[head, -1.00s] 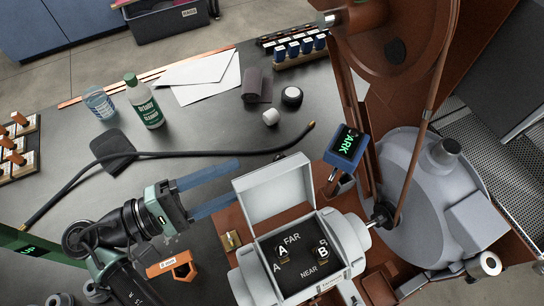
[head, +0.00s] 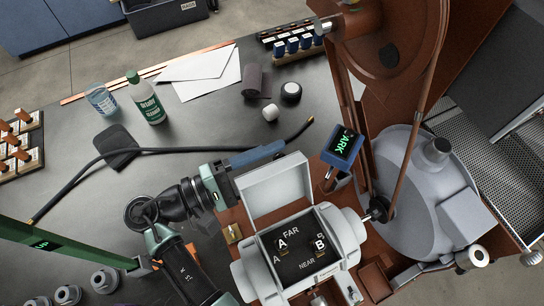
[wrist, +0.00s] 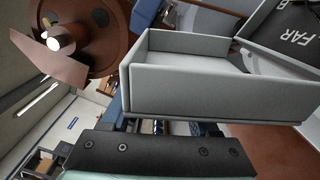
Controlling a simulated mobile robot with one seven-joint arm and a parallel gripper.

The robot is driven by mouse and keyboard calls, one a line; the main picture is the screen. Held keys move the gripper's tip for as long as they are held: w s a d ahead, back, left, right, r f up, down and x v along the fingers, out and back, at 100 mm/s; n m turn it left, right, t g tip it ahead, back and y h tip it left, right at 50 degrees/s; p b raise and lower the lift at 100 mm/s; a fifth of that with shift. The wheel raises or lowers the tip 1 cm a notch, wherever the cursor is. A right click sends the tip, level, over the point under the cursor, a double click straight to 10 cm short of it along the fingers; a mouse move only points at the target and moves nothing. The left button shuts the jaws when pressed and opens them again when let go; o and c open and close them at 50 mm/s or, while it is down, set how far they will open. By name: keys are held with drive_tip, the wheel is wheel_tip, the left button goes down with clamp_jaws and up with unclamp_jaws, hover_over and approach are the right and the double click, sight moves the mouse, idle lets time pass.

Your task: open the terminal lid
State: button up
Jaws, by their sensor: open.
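The terminal (head: 305,243) is a pale grey box with a dark panel marked FAR and NEAR and two posts lettered A and B. Its lid (head: 275,187) stands raised at the far edge, leaving the panel uncovered. In the wrist view the hollow lid (wrist: 205,90) fills the middle, with part of the dark panel at upper right. My gripper (head: 262,155) has blue fingers and is open just behind the lid, pointing right. One finger shows above the lid's top edge; the other is mostly hidden. I cannot tell whether a finger touches the lid.
A blue display post (head: 343,147) stands close to the right of my fingertips. The brown roaster wheel (head: 392,38) and grey housing (head: 425,195) are farther right. A black hose (head: 200,150) crosses the bench behind my gripper.

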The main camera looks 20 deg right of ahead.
clamp_jaws()
idle(1.4)
